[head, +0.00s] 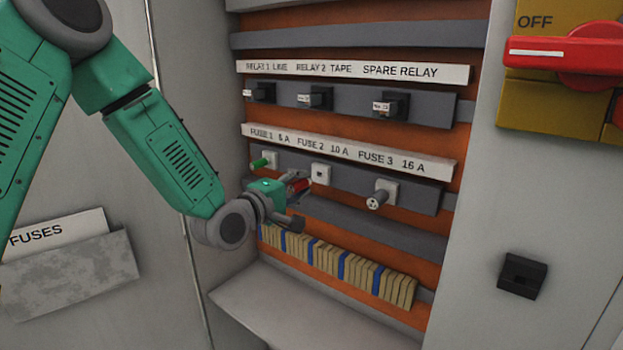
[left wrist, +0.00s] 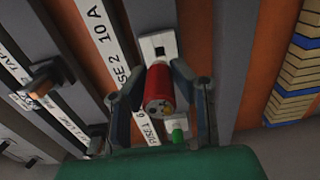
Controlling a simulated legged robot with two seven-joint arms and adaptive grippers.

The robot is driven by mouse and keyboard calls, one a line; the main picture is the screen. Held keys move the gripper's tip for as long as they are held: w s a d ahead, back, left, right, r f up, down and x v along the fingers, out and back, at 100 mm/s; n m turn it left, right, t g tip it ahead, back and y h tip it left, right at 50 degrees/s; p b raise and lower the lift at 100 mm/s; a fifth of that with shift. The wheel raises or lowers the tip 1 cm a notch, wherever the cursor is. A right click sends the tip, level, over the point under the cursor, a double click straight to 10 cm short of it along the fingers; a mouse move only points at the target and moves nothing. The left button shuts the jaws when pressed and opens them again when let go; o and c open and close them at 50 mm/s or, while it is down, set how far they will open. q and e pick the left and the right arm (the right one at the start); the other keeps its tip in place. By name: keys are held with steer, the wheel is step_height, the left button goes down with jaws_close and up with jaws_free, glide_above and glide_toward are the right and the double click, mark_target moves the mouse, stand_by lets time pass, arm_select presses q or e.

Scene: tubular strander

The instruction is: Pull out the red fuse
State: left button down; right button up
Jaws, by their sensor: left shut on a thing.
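The red fuse (head: 300,186) is a small cylinder held between the fingers of my left gripper (head: 295,199). In the left wrist view the red fuse (left wrist: 159,90) sits between both fingers, its round end toward the camera. The FUSE 2 10 A socket (head: 320,173) is a white block with its face bare in the head view. The socket also shows in the left wrist view (left wrist: 157,45), just beyond the fuse, with a dark slot. The fuse appears to be out of the socket and in front of it. My right gripper is not in view.
A green fuse (head: 261,163) sits at FUSE 1, and a grey fuse (head: 378,199) at FUSE 3. Relays (head: 315,98) line the rail above; terminal blocks (head: 340,266) lie below. A grey pocket labelled FUSES (head: 70,275) hangs at left. A red switch handle (head: 565,53) is at right.

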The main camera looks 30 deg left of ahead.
arm_select(q)
steer(key=shift+s, duration=0.9)
